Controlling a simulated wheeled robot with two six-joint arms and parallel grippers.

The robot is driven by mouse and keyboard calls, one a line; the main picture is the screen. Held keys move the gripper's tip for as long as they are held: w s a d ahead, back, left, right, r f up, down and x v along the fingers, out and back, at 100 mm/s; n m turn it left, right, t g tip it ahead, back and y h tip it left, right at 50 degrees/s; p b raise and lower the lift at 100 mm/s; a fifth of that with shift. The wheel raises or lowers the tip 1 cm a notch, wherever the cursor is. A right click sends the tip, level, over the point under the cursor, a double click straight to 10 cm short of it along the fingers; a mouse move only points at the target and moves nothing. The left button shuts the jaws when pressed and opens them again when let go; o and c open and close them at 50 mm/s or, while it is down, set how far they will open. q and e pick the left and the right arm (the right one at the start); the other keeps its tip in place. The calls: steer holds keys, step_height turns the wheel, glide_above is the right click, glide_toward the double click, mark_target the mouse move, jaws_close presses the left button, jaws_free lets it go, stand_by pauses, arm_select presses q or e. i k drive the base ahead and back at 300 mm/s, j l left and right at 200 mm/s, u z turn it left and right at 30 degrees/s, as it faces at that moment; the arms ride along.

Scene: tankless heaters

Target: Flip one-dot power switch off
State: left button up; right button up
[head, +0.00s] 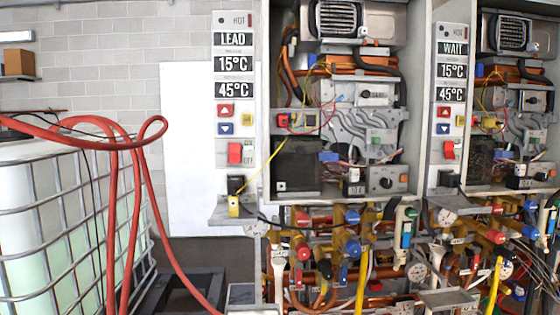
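Two red rocker power switches show in the head view. One red switch (235,153) sits low on the left control panel (233,130), below its red and blue arrow buttons. The other red switch (449,150) sits at the same place on the right control panel (451,120). The left panel reads LEAD, 15°C and 45°C; the right reads WAIT, 15°C and 45°C. Dot marks are too small to make out, so I cannot tell which switch has one dot. The rocker positions are also unclear. Neither of my grippers is in view.
Open heater cabinets (420,100) with exposed wiring stand beside the panels. Valves and pipes (350,245) crowd the space below. A small shelf (225,213) juts out under the left panel. A caged white tank (50,220) with red hoses (137,190) stands at left.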

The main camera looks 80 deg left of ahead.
mark_target(236, 152)
steer(key=k+u, duration=0.25)
steer(key=u, duration=0.25)
steer(key=k+j+u, duration=0.1)
steer(key=u, duration=0.35)
steer(key=k+u, duration=0.1)
steer(key=u, duration=1.45)
